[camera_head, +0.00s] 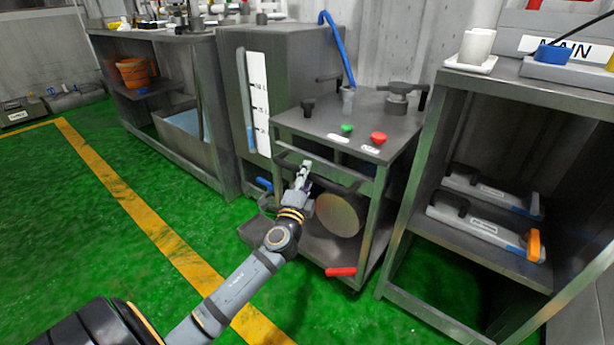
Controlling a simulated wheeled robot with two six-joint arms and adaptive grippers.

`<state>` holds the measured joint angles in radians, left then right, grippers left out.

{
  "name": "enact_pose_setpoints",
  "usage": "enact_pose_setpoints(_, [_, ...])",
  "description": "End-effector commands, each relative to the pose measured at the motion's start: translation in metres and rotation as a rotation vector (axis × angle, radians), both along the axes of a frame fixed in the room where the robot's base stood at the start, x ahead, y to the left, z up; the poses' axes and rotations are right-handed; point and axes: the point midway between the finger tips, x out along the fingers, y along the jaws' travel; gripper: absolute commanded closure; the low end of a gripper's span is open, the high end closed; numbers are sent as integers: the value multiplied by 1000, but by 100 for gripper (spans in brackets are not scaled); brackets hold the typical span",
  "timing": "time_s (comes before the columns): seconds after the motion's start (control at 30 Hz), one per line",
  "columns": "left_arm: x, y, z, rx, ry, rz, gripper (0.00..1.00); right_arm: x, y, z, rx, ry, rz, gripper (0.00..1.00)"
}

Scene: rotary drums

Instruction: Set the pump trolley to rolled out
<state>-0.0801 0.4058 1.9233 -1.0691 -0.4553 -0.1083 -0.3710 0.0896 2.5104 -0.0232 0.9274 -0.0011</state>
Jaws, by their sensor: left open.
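The pump trolley (330,127) is a grey metal cart in the middle of the head view. Its top carries a green button (347,128), a red button (378,138) and a valve-like fitting (400,92). A push bar (345,176) runs across its front, and a round pump body (339,214) sits below. A red pedal (341,271) sticks out low at the front. My left gripper (305,170) is open at the push bar, overlapping its left half; I cannot tell whether it touches. My right gripper is not in view.
A grey tank cabinet (288,60) with a level gauge stands left of the trolley. A shelf unit (430,175) with handled tools stands close on the right. A blue hose (338,48) rises from the trolley top. Green floor (75,215) with a yellow line (130,202) is clear at the left.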

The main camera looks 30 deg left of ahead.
Motion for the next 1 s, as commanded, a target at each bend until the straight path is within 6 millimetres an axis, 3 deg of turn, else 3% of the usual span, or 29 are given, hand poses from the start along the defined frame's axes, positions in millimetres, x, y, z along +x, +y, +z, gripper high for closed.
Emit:
enact_pose_setpoints(0.3, [4,1,1,-1,1,0,57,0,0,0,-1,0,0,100])
enact_pose_setpoints(0.63, [4,1,0,-1,1,0,100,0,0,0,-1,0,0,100])
enact_pose_setpoints(1.0, [3,1,0,-2,2,0,100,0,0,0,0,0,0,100])
